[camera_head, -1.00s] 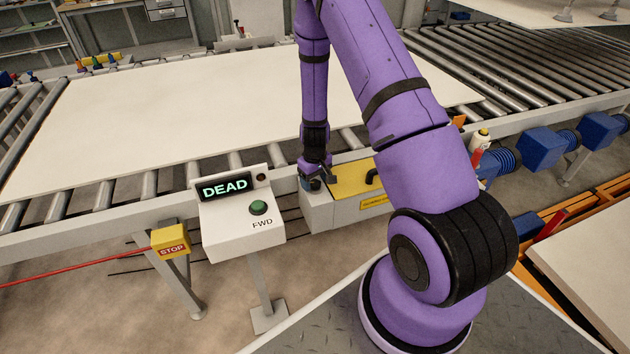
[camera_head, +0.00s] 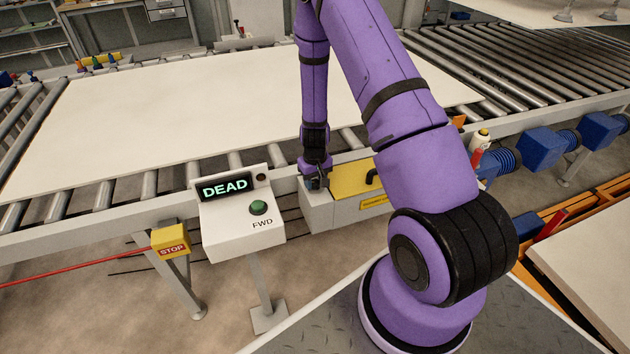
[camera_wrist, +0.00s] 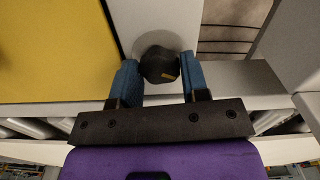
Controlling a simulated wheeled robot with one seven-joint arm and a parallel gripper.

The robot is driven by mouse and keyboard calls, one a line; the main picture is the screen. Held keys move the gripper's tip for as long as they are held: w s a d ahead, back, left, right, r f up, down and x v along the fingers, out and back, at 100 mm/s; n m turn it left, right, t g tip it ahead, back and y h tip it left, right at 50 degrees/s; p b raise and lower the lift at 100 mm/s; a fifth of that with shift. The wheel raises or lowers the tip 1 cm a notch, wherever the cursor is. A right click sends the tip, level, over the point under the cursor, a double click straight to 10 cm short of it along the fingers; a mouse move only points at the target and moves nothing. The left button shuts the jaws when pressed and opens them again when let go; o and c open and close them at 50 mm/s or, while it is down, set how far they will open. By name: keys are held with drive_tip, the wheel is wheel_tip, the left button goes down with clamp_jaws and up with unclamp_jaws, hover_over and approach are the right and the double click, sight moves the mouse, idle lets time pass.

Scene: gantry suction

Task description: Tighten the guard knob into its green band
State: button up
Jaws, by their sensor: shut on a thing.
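The guard knob (camera_wrist: 160,62) is dark and round with a small orange mark on its lower right edge in the wrist view. It sits on the pale grey housing (camera_head: 318,214) beside the yellow guard cover (camera_head: 351,180). My gripper (camera_head: 315,184) reaches down over the knob, which it mostly hides in the head view. In the wrist view the two blue fingers of my gripper (camera_wrist: 159,68) stand either side of the knob, shut on it. I cannot make out a green band in either view.
A control box (camera_head: 240,215) with a lit "DEAD" display and green FWD button stands left of the housing. A yellow STOP box (camera_head: 170,242) is further left. A large pale board (camera_head: 190,105) lies on the rollers behind my gripper.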

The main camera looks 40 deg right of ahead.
sight(315, 182)
drive_tip(key=m, duration=0.2)
drive_tip(key=shift+m, duration=0.4)
drive_tip(key=o, duration=0.9)
drive_tip(key=shift+r, duration=0.1)
wheel_tip(315, 182, up, 11)
drive_tip(key=shift+f, duration=0.2)
